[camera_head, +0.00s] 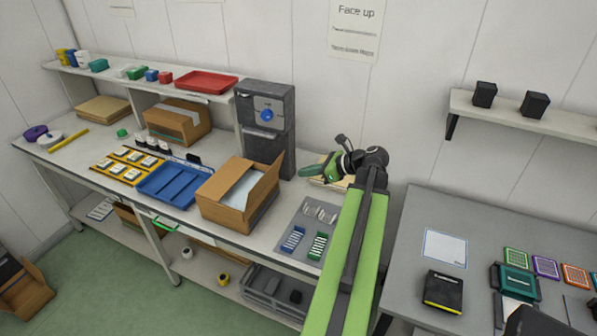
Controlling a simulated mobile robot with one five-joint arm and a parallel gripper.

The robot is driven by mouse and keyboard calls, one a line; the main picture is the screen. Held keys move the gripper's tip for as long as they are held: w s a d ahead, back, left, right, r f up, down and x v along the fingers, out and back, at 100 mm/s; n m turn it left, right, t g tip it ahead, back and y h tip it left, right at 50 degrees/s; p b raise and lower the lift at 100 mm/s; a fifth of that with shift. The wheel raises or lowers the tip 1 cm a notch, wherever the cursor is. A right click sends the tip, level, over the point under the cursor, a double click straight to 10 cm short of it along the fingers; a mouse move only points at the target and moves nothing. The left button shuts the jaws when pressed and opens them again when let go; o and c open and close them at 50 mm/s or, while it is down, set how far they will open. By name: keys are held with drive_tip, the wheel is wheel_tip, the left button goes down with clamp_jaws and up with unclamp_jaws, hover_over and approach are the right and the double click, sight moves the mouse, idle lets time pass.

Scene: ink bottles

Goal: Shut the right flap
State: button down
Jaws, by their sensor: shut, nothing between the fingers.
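An open cardboard box (222,216) stands on the left bench, near its front edge. Its right flap (266,188) stands up, slanting along the box's right side. Another flap (230,172) stands up at the back left. A pale white sheet or lid (240,188) shows inside the box. My gripper (308,175), at the end of my green arm, is to the right of the box and apart from the right flap. It is shut and empty. Its exact height above the bench cannot be told.
A dark grey machine with a blue knob (267,114) stands behind the box. A blue tray (172,184) is left of it. A grey mat (300,222) with small racks lies right of it. A second bench (480,215) stands at the right.

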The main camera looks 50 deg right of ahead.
sight(269, 171)
drive_tip(key=x, duration=0.3)
drive_tip(key=r+b+x, duration=0.1)
drive_tip(key=x, duration=0.2)
drive_tip(key=w+b+x, duration=0.1)
drive_tip(key=x, duration=0.2)
drive_tip(key=shift+w+a+r, duration=0.2)
drive_tip(key=shift+w, duration=0.1)
drive_tip(key=shift+w+a+r, duration=0.1)
drive_tip(key=shift+w+a, duration=0.1)
drive_tip(key=shift+w, duration=0.45)
